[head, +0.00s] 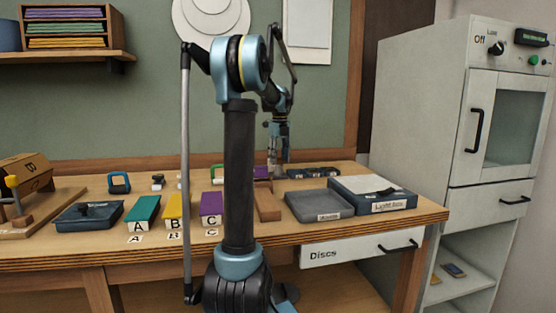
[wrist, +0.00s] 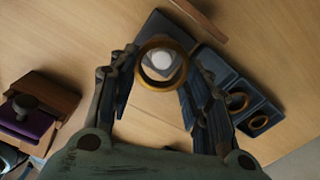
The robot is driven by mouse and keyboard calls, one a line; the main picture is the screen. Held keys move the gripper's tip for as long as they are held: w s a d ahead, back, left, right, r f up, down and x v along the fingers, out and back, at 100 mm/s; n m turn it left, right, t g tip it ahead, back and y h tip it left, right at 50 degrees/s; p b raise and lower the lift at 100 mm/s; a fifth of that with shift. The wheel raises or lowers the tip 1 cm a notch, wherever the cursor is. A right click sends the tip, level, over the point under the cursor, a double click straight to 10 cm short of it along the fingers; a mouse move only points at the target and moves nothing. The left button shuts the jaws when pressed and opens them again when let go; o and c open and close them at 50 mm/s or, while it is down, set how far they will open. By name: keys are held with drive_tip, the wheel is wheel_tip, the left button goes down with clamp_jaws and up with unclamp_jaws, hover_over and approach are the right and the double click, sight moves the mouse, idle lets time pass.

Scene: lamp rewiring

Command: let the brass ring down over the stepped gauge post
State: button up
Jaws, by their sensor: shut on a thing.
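My gripper (wrist: 160,68) is shut on a brass ring (wrist: 144,75), which lies between its fingertips in the wrist view. A pale round top, apparently that of the gauge post (wrist: 164,61), shows through the ring's opening, a little above its middle. A dark base plate (wrist: 157,24) shows beyond the ring. The ring hides the post's steps, and I cannot tell whether the ring is above the post top or around it. In the head view my gripper (head: 275,160) points down over the back of the bench, and the ring and post are too small to make out.
A dark compartment tray (wrist: 222,68) with two brass rings stands close right of my gripper in the wrist view. A wooden block with a purple piece (wrist: 26,122) is at left. In the head view, a grey tray (head: 320,206) and the light box (head: 372,195) stand at right.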

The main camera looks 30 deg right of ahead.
drive_tip(key=shift+f, duration=0.8)
idle(1.7)
drive_tip(key=o, duration=1.1)
drive_tip(key=o, duration=0.5)
drive_tip(key=shift+r, duration=0.1)
wheel_tip(320, 180, up, 8)
idle(0.8)
idle(0.5)
